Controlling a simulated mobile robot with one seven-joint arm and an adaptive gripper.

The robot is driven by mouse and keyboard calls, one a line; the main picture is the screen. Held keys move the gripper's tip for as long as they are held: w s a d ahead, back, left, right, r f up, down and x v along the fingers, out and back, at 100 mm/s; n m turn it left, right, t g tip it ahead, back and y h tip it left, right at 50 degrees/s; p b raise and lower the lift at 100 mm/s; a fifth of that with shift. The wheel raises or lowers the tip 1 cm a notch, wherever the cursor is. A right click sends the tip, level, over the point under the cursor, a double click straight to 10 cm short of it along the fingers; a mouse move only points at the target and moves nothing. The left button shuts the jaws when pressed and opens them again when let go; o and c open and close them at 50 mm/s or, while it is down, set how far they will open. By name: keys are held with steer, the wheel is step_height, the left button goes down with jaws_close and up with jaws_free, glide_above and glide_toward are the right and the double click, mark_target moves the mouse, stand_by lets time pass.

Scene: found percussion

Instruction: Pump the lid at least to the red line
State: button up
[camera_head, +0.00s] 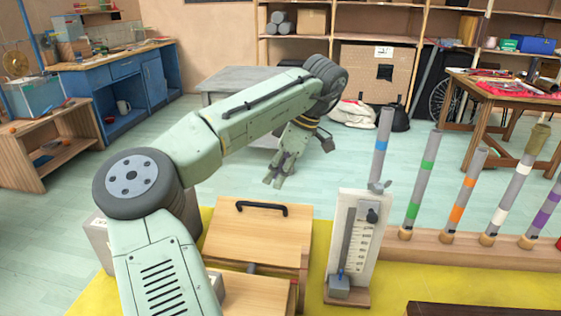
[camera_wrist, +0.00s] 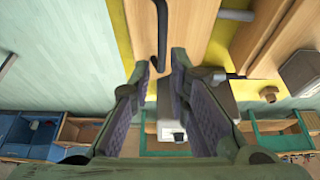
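A wooden lid (camera_head: 258,232) with a black bar handle (camera_head: 262,207) lies flat on a box in the middle foreground of the head view. My gripper (camera_head: 277,178) hangs beyond the lid's far edge, above the handle, apart from it. In the wrist view my gripper (camera_wrist: 161,70) is open, with nothing between its fingers. The black handle (camera_wrist: 162,38) shows just beyond the fingertips, on the wooden lid (camera_wrist: 195,22). A white gauge board (camera_head: 357,240) with a numbered scale stands upright right of the lid. I cannot make out a red line on it.
A second wooden panel (camera_head: 252,294) lies in front of the lid, partly hidden by my arm. A wooden rack (camera_head: 470,251) holds several grey tubes with coloured bands on the right. A yellow mat (camera_head: 425,283) lies underneath. A grey table (camera_head: 222,82) stands behind my arm.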

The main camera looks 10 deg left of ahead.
mark_target(260, 205)
steer(key=p+x, duration=0.2)
steer(key=x, duration=0.8)
steer(key=shift+s+a+f, duration=0.1)
steer(key=shift+s+f, duration=0.05)
steer(key=shift+f, duration=0.1)
jaws_close()
steer(key=shift+w+f, duration=0.6)
